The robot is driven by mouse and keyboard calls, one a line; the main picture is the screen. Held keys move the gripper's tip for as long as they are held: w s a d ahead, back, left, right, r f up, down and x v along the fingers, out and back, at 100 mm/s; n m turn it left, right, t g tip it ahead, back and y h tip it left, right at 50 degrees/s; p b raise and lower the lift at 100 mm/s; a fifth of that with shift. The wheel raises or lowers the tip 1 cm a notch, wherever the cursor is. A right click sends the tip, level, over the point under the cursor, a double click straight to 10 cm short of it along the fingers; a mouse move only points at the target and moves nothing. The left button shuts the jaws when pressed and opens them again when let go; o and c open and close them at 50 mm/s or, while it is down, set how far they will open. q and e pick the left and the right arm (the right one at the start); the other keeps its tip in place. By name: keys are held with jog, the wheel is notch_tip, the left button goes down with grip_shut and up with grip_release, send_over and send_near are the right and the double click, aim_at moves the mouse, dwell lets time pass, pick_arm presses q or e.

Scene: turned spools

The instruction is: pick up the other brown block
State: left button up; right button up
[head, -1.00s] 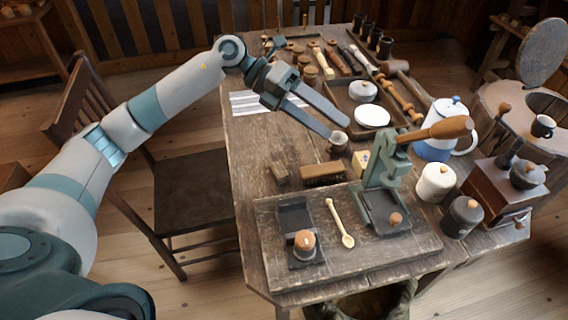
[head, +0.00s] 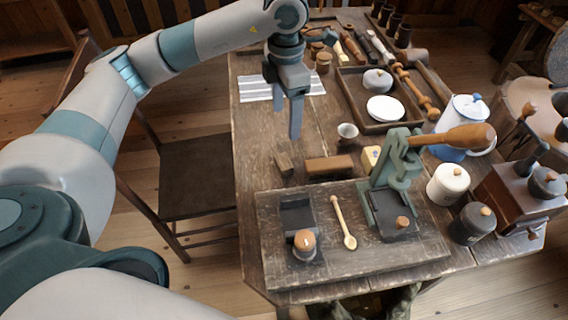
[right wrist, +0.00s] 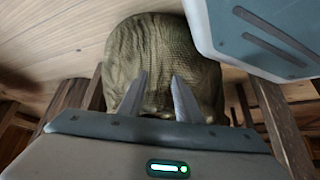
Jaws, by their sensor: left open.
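A long brown block (head: 330,166) lies on the table just behind the dark wooden board. My left gripper (head: 283,108) is open and empty, pointing down above the table, behind and above the smaller block. In the right wrist view my right gripper (right wrist: 159,76) has its fingers apart with nothing between them, in front of a greenish sack (right wrist: 165,50). My right gripper does not show in the head view.
A small cup (head: 348,132) and a green press (head: 390,185) stand right of the blocks. A striped cloth (head: 254,88) lies behind. The board (head: 350,262) in front holds a wooden spoon (head: 342,222) and a knobbed tamper (head: 304,243). A tray (head: 352,92) stands behind.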

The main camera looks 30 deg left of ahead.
pick_arm(q)
jog(key=f, duration=0.1)
jog(key=p, duration=0.2)
send_near(285, 162)
notch_tip(285, 162, down, 3)
jog(key=shift+f+p, duration=0.1)
jog(key=shift+p, duration=0.2)
jog(key=shift+f, duration=0.7)
pick_arm(e)
jog(key=shift+s+a+r, duration=0.15)
jog(key=shift+s, duration=0.2)
jog(key=shift+s+a+r, duration=0.15)
jog(key=shift+s, duration=0.2)
pick_arm(q)
jog(key=shift+f, duration=0.15)
pick_arm(e)
jog(key=shift+d+r, duration=0.1)
